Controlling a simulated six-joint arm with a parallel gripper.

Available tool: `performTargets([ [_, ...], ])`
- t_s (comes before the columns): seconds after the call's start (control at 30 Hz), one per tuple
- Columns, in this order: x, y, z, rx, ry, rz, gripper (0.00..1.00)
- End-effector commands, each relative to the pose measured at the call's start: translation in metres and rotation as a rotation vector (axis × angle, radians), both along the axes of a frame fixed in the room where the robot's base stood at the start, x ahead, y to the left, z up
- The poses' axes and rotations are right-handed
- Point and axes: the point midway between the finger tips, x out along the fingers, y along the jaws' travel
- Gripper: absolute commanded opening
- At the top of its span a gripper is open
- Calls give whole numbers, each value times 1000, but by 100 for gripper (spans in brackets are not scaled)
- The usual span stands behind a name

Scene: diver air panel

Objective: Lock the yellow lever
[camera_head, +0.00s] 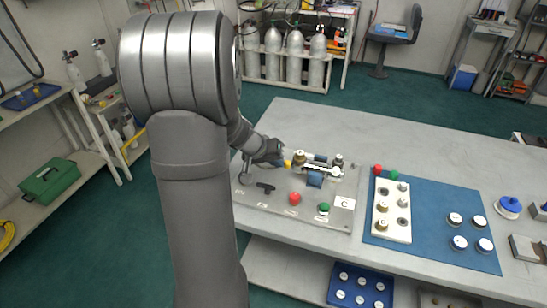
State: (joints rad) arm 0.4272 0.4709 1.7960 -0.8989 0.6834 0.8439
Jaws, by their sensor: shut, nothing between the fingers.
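The air panel (263,208) is a grey plate on the near left part of the table. A small yellow part (287,163), which looks like the yellow lever, shows near the panel's back edge, left of a brass fitting (299,157). My gripper (279,160) is shut and empty, right beside the yellow part. I cannot tell whether they touch. My arm and gripper hide some of the panel's left side and part of the lever, so its angle is unclear.
A blue mat (430,205) with a white fitting block (380,225) lies to the right. The table's back is clear.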

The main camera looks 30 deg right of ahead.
Motion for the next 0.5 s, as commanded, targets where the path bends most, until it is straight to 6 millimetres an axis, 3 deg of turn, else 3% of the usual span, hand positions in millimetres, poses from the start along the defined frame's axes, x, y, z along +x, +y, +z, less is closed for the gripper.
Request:
performTargets([
  [0.3,-26,-6,1,-1,-2,274,0],
  [0.5,-30,-8,0,-1,0,274,0],
])
